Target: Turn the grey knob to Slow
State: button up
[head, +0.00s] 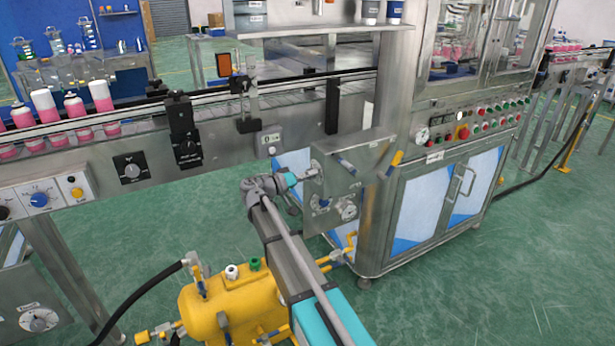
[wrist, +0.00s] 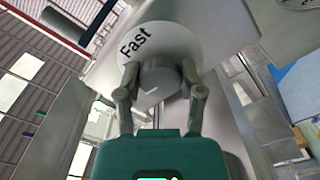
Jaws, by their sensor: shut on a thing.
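The grey knob (wrist: 158,80) sits in front of a round white dial plate in the wrist view. The word "Fast" (wrist: 136,41) is printed on the plate, above and left of the knob. A pale mark shows on the knob's face; the word Slow is not visible. My gripper (wrist: 160,70) is shut on the knob, one finger on each side. In the head view my gripper (head: 306,174) reaches the front of a grey metal control box (head: 345,190); the knob is mostly hidden there by the fingers.
The box also carries a blue knob (head: 322,203) and a round gauge-like dial (head: 347,210) below my gripper. A yellow tank (head: 220,305) stands at the lower left, near my arm. A conveyor with pink-and-white cans (head: 72,106) runs behind. Green floor is open at the right.

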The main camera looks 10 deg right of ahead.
jog(key=n, duration=0.5)
jog(key=shift+d+n, duration=0.15)
jog(key=shift+n, duration=0.15)
jog(key=shift+s+r+n, duration=0.1)
jog(key=shift+n, duration=2)
jog(key=o, duration=1.2)
jog(key=shift+c, duration=0.2)
jog(key=v, duration=1.2)
